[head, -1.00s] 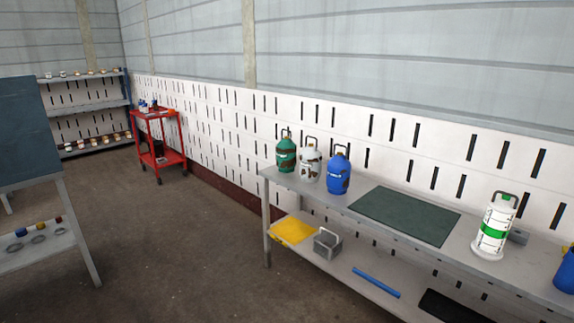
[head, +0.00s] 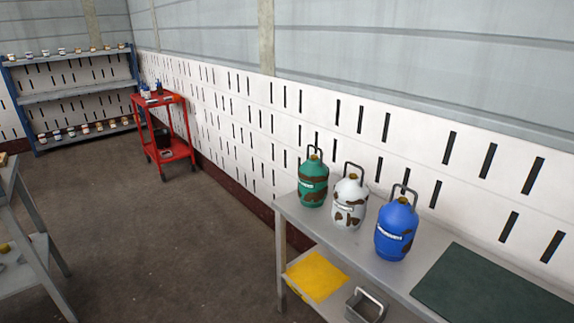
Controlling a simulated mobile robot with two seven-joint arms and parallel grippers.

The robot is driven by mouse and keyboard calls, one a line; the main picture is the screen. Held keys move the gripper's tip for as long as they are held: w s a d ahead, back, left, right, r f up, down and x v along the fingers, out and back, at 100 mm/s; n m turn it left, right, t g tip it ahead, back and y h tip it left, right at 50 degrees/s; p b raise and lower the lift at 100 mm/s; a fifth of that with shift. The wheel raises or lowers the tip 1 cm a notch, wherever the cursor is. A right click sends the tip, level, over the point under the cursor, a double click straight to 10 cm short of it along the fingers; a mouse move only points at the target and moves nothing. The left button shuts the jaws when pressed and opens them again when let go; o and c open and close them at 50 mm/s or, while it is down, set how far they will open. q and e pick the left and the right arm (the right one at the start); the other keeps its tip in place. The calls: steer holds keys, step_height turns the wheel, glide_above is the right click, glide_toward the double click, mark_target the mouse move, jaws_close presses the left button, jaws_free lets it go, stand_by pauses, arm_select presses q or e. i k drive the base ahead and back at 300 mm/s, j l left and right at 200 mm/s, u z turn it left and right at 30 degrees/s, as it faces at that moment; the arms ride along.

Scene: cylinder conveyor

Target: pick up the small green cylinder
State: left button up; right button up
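The small green cylinder (head: 313,182) stands upright at the far left end of the grey workbench (head: 370,271). It is a teal-green gas bottle with brown rust patches, a pale label and a dark carrying handle on top. A white cylinder (head: 349,203) with brown patches stands just to its right, and a blue cylinder (head: 397,231) stands right of that one. Neither of my grippers shows in the head view.
A dark green mat (head: 490,290) lies on the bench at right. A yellow item (head: 317,276) and a metal box (head: 365,306) are on the lower shelf. A red cart (head: 164,135) and a shelf rack (head: 78,97) stand behind. The floor (head: 165,235) left of the bench is clear.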

mark_target(313, 174)
steer(key=i+j+u, duration=0.1)
steer(key=i+u, duration=0.2)
steer(key=i, duration=0.4)
steer(key=i+u, duration=0.25)
steer(key=i, duration=0.5)
